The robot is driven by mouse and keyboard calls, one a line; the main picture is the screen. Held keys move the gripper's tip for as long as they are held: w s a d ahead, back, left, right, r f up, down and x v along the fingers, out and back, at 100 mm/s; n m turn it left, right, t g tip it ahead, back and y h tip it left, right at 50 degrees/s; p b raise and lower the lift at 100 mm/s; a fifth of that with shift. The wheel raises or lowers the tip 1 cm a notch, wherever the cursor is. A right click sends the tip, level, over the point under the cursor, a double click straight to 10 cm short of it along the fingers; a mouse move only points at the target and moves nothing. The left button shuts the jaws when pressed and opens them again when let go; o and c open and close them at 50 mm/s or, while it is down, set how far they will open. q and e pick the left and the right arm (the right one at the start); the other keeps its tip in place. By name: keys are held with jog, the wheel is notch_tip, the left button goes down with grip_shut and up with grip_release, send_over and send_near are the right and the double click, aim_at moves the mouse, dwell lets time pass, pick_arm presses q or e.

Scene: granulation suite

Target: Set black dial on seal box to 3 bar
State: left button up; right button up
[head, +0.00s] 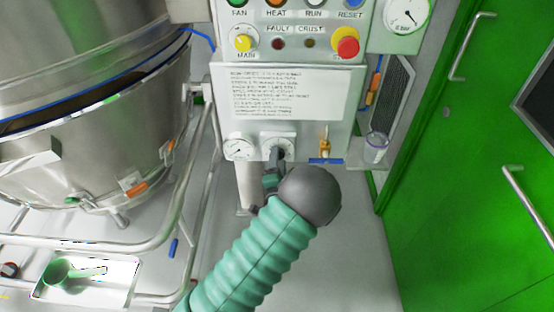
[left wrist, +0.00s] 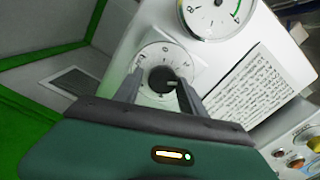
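The seal box (head: 300,120) is the pale cabinet ahead. On its lower front, a white round scale (head: 279,140) surrounds the black dial, mostly hidden behind my left gripper (head: 272,168). The left wrist view shows the black dial (left wrist: 160,77) in the middle of its numbered white scale (left wrist: 146,60). My left gripper (left wrist: 162,84) reaches the dial with one finger on each side. The fingers look apart from the knob, though contact on the right side is unclear. The dial's setting cannot be read. My right gripper is not in view.
An instruction sheet (head: 290,93) is above. A steel vessel (head: 90,130) with rails stands left, a green door (head: 470,150) right.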

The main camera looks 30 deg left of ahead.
pick_arm(q)
jog(key=shift+o, duration=1.2)
jog(key=shift+s+r, duration=0.1)
jog(key=p+v, duration=0.3)
jog(key=v, duration=1.3)
jog(key=shift+s+d+p, duration=0.25)
jog(key=shift+d+p, duration=0.05)
jog(key=shift+p, duration=0.05)
